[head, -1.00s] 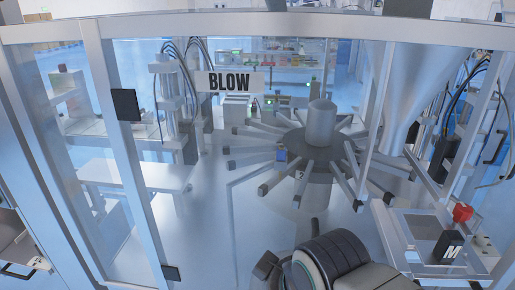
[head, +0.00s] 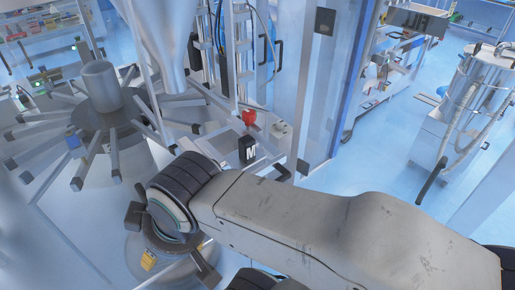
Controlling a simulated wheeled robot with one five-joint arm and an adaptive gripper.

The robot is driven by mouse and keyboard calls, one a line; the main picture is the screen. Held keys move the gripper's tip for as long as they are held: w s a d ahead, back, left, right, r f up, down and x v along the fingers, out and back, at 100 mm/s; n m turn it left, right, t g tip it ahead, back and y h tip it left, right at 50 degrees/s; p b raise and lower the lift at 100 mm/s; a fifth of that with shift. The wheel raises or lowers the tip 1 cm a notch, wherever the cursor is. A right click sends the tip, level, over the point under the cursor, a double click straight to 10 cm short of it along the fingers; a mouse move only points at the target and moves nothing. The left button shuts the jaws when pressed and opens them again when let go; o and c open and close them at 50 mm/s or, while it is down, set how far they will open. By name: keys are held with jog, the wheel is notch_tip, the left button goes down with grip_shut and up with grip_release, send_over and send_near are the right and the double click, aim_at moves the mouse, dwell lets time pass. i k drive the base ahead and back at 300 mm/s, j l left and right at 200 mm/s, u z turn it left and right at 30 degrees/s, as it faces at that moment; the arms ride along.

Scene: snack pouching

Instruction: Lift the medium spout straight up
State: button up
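A black block with a white M (head: 249,151), which looks like the medium spout, stands upright on a small metal shelf, just below a red part (head: 249,118) in the head view. My arm reaches in from the lower right and ends at a black-ringed joint left of and below the block. Dark parts of my gripper (head: 168,246) show beyond that joint, apart from the block. Its fingertips are not clear, so I cannot tell whether it is open or shut. Nothing is seen touching the block.
A carousel with radiating arms (head: 100,86) stands at left, beside a large metal funnel (head: 161,35). Metal frame posts rise behind the shelf. A steel tank (head: 470,90) with hoses stands at right. Blue floor is open between the frame and the tank.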

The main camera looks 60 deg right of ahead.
aim_at(233, 146)
jog(key=k+l+z, duration=0.15)
jog(key=z, duration=0.95)
